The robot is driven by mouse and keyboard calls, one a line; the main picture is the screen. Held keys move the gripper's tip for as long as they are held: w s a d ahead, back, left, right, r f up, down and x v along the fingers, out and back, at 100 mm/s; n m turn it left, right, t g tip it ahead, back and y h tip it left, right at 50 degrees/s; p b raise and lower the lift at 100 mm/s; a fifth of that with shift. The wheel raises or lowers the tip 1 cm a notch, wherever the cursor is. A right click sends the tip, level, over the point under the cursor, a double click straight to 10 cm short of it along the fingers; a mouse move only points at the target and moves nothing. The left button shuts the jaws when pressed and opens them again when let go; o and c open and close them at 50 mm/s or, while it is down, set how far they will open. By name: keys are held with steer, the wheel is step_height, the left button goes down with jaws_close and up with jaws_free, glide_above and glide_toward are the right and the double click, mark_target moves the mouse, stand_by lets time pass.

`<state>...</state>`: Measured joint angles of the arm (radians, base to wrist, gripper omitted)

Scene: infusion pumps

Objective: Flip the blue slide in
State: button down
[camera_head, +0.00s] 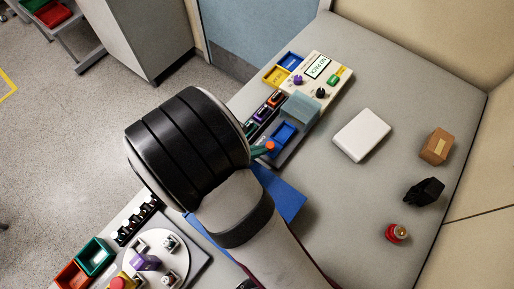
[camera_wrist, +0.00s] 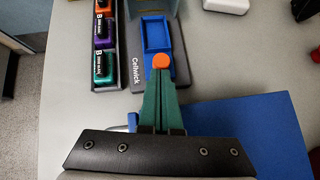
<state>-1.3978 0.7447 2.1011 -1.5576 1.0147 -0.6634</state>
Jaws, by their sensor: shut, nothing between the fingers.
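The blue slide (camera_wrist: 157,35) is a shallow rimmed tray in a dark grey base marked Cellwick (camera_wrist: 136,78). In the head view, the blue slide (camera_head: 284,133) lies in front of a translucent teal cover. My gripper (camera_wrist: 161,70) has teal fingers that are closed together at the near end of the slide. In the head view, my gripper (camera_head: 266,149) points at that end from the left. A round orange piece (camera_wrist: 161,61) shows at the fingertips and hides part of the slide's near end. I cannot tell whether the fingers touch it.
A rack of orange, purple and green labelled cartridges (camera_wrist: 103,42) stands left of the slide. A cream control unit with knobs (camera_head: 316,80) stands behind. A blue mat (camera_head: 285,195) lies nearer. A white box (camera_head: 361,135) lies right, with bare table around it.

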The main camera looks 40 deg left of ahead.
glide_above(276, 137)
steer(key=shift+d, duration=0.1)
stand_by(0.4)
steer(key=v, duration=1)
